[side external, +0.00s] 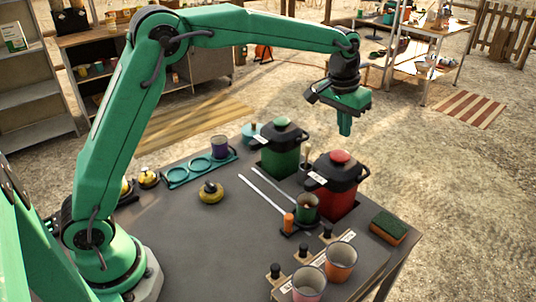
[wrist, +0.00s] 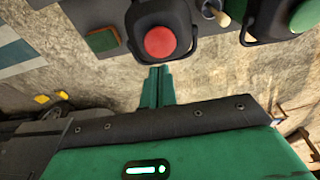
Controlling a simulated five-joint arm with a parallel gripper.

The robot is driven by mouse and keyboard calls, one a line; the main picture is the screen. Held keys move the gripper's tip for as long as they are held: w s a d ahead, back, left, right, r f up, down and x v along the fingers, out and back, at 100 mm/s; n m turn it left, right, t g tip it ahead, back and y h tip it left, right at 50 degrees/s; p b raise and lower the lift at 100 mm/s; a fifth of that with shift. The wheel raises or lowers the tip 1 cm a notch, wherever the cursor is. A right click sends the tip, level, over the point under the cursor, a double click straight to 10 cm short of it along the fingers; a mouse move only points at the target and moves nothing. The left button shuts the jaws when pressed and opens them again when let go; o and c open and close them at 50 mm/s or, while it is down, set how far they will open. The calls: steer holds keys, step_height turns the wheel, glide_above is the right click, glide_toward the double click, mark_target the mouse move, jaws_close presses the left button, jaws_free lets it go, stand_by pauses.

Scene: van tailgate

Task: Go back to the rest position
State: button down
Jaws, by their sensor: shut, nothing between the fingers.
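My arm reaches out over the grey table (side external: 165,255), with my gripper (side external: 345,130) pointing down in the air above and behind the two lidded canisters. Its fingers are together and hold nothing. In the wrist view my gripper (wrist: 159,72) shows as two green fingers side by side, with open ground beyond them. The red canister (side external: 335,183) and the green canister (side external: 280,157) stand apart from my gripper. The red lid (wrist: 160,42) and green lid (wrist: 305,17) show at the top of the wrist view.
A sponge (side external: 388,226) lies at the table's right edge. A teal rack (side external: 200,168) holds a purple cup (side external: 220,146). A yellow weight-like object (side external: 211,192) sits mid-table. A green cup (side external: 306,207) and an orange cup (side external: 340,262) stand nearer the front. The front left tabletop is clear.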

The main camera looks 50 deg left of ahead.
steer(key=shift+r, duration=0.15)
steer(key=s+a+r+t, duration=0.1)
steer(key=s+a+r, duration=0.3)
steer(key=s, duration=0.4)
steer(key=s+a+r+t, duration=0.1)
steer(key=s+a+r, duration=0.2)
steer(key=s, duration=0.5)
steer(key=s+a+f, duration=0.2)
steer(key=s, duration=0.6)
steer(key=s+a+f+t, duration=0.1)
steer(key=s+a+f, duration=0.1)
steer(key=s, duration=0.7)
steer(key=shift+f, duration=0.35)
